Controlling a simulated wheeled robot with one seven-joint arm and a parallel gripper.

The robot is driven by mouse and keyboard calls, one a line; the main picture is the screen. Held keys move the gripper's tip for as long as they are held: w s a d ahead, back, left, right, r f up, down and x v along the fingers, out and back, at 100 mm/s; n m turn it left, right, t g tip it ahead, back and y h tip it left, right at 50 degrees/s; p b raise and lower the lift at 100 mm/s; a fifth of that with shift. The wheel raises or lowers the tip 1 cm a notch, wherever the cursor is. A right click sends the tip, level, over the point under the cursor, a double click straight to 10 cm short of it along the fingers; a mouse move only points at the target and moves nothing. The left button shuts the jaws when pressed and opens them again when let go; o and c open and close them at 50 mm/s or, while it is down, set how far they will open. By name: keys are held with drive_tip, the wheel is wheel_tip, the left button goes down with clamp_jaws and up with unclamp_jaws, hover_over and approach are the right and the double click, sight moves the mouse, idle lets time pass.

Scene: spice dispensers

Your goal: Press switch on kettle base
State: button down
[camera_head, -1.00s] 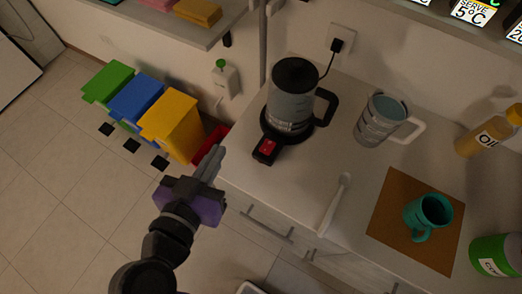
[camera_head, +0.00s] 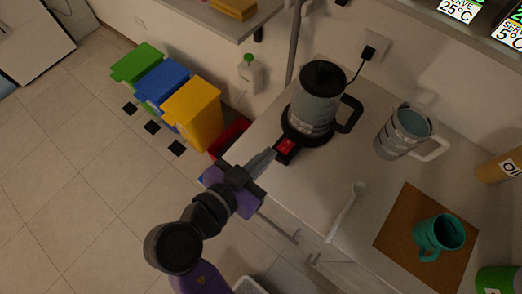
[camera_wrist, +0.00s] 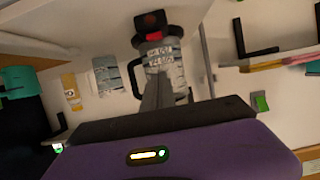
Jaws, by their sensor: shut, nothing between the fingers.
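The kettle (camera_head: 315,100) is grey with a black lid and black handle. It stands on its black base on the counter, and its cord runs to a wall socket. The red switch (camera_head: 286,146) sits on the part of the base that juts toward the counter's front edge. My gripper (camera_head: 272,154) is shut and empty, its fingertips close beside the switch on the left. I cannot tell whether they touch it. In the wrist view my shut fingers (camera_wrist: 158,90) point toward the kettle (camera_wrist: 165,62) and hide part of it; the red switch (camera_wrist: 155,36) shows above it.
A clear measuring jug (camera_head: 402,135) stands right of the kettle. A white spoon (camera_head: 345,210) lies in front, and a teal mug (camera_head: 440,236) stands on a brown mat (camera_head: 410,222). Coloured bins (camera_head: 192,112) stand on the floor at left.

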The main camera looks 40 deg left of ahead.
drive_tip(key=p, duration=0.2)
hover_over(277, 158)
drive_tip(key=w, duration=0.1)
wheel_tip(277, 158, down, 2)
drive_tip(key=shift+d+f, duration=0.1)
drive_tip(key=shift+f, duration=0.05)
drive_tip(key=f, duration=0.2)
drive_tip(key=shift+s+f, duration=0.3)
drive_tip(key=shift+s, duration=0.1)
drive_tip(key=shift+f, duration=0.7)
drive_tip(key=f+b, duration=0.1)
drive_tip(key=b, duration=0.2)
drive_tip(key=shift+s+f+t, duration=0.1)
drive_tip(key=shift+f+t, duration=0.05)
drive_tip(key=shift+t, duration=0.15)
drive_tip(key=shift+r, duration=0.3)
drive_tip(key=shift+p, duration=0.3)
drive_tip(key=shift+r+p, duration=0.3)
drive_tip(key=shift+r, duration=0.55)
